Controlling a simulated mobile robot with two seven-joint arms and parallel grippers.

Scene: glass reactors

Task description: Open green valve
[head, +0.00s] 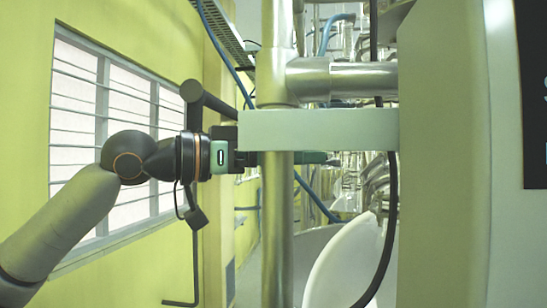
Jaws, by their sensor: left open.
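My left gripper (246,158) reaches in from the left at mid-height, its dark body beside the upright steel pipe (277,215). Its fingers are mostly hidden by the pipe and a pale horizontal bar (318,130). It is open. A small dark green piece (312,158) shows just right of the pipe, under the bar. I cannot tell whether it is the green valve's handle or part of my gripper. No other part is clearly recognizable as the green valve. My right gripper is not in view.
A large pale cabinet or column (445,180) blocks the right side. A barred window (110,110) is in the yellow wall at left. A black cable (391,220), a white rounded vessel (345,265) and glass reactor parts (375,180) lie beyond the pipe.

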